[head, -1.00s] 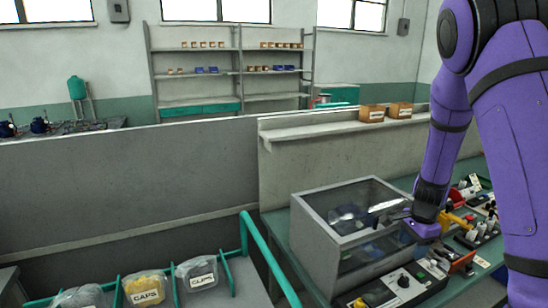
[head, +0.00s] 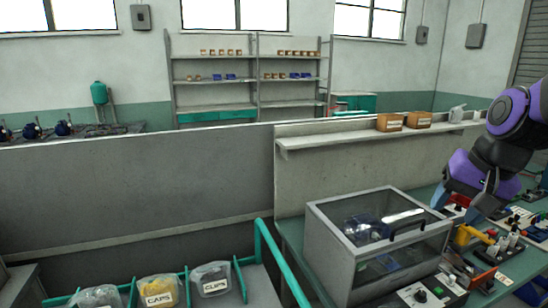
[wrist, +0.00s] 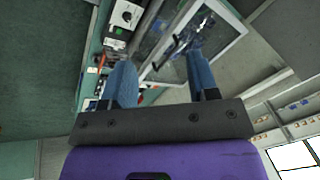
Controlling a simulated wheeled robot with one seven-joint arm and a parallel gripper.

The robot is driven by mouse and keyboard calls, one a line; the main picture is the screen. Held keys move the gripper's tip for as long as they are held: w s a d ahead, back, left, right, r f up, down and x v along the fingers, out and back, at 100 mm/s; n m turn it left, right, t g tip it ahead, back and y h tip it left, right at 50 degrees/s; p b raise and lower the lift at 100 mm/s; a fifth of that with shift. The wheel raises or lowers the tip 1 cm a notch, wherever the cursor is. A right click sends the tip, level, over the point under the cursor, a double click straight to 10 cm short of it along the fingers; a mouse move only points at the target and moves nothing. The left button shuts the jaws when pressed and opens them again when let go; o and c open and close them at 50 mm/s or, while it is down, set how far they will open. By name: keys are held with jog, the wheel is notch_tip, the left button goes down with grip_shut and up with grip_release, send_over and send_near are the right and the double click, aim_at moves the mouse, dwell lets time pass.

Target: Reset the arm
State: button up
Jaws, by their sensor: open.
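My purple arm is folded at the right edge of the head view. My gripper (head: 482,206) points down over the bench, right of the clear-topped grey box. In the wrist view my gripper (wrist: 162,72) shows two blue fingers spread well apart with nothing between them. The grey box (head: 330,240) stands on the green bench with its clear lid (head: 372,212) down; its dark handle (head: 408,228) is at the front right. A blue part (head: 368,228) shows inside through the lid. The box also shows beyond the fingers in the wrist view (wrist: 215,35).
A shelf (head: 340,139) behind carries cardboard boxes (head: 390,122). Bins of caps (head: 158,290) and clips (head: 212,279) are at front left.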

jog(key=s+a+r+n+t+h, duration=0.1)
jog(key=s+r+n, duration=0.4)
jog(key=s, duration=0.7)
jog(key=shift+a+t+h, duration=0.3)
jog(key=shift+a+t, duration=0.1)
